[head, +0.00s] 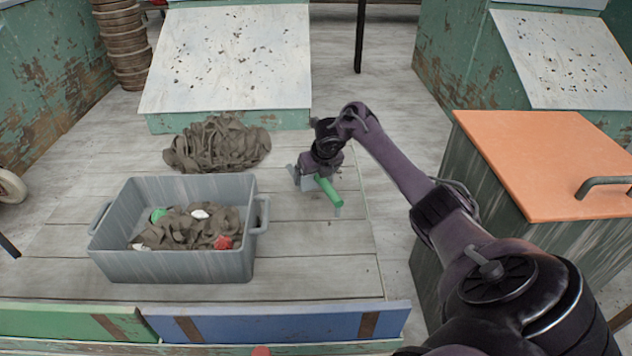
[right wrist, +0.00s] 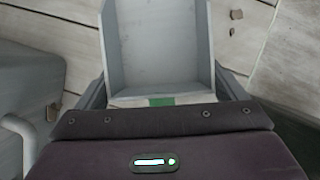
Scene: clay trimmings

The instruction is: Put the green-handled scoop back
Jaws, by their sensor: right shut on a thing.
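The green-handled scoop (head: 328,191) is in my right gripper (head: 308,181), over the right part of the plank table. In the head view its green handle slants down to the right below the gripper; most of the rest is hidden by the gripper. In the right wrist view the scoop's grey, open-fronted pan (right wrist: 158,45) fills the middle, with a bit of green at its near edge. My right gripper is shut on the scoop. Whether the scoop touches the table is unclear. My left gripper is not in view.
A grey bin (head: 180,266) with clay trimmings and red, green and white bits stands left. A heap of trimmings (head: 216,146) lies behind it. An orange-topped cabinet (head: 545,165) stands right. A speckled sloping board (head: 230,60) rises behind. The table's right front is clear.

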